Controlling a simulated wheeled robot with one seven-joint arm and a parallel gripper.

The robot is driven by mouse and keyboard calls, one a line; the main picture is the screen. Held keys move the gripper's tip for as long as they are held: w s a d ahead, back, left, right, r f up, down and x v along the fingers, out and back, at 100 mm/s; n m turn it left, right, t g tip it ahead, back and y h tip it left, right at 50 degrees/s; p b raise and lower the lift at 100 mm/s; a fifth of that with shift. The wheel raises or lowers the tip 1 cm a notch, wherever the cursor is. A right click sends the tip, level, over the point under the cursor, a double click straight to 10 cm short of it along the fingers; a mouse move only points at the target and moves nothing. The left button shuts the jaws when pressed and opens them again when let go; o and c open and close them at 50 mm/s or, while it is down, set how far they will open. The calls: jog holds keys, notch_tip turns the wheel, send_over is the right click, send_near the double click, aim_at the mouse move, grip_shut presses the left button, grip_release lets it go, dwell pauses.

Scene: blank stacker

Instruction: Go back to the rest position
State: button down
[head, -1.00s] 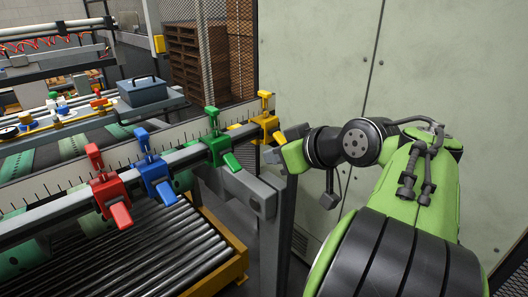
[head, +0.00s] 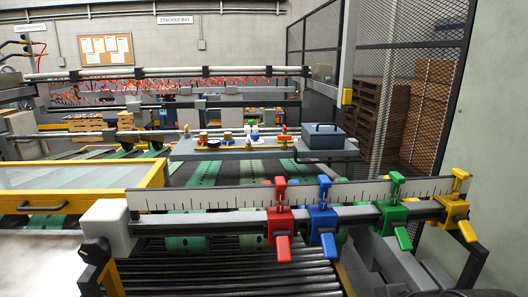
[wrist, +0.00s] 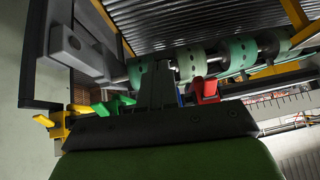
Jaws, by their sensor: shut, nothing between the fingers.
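In the head view a grey rail (head: 175,222) with a white ruler strip (head: 215,197) carries four coloured clamps on its right half. From left to right they are the red clamp (head: 280,222), the blue clamp (head: 322,218), the green clamp (head: 392,213) and the yellow clamp (head: 455,210). My gripper is outside the head view. In the wrist view my gripper (wrist: 158,72) is shut and empty, its dark fingers together. Beyond it show the yellow clamp (wrist: 58,125), the green clamp (wrist: 107,106) and the red clamp (wrist: 207,90). The blue clamp is mostly hidden behind the fingers.
Steel rollers (head: 220,270) lie in front of and below the rail. A blue-grey box (head: 322,137) stands on a shelf behind it. A mesh fence (head: 405,110) and a pale panel (head: 497,130) bound the right. A yellow-framed cover (head: 90,180) is at left.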

jog(key=s+a+f+g+h, duration=0.1)
jog(key=s+a+f+g, duration=0.1)
jog(key=s+f, duration=0.4)
jog(key=s, duration=0.2)
jog(key=shift+s+a, duration=0.15)
jog(key=shift+s, duration=0.25)
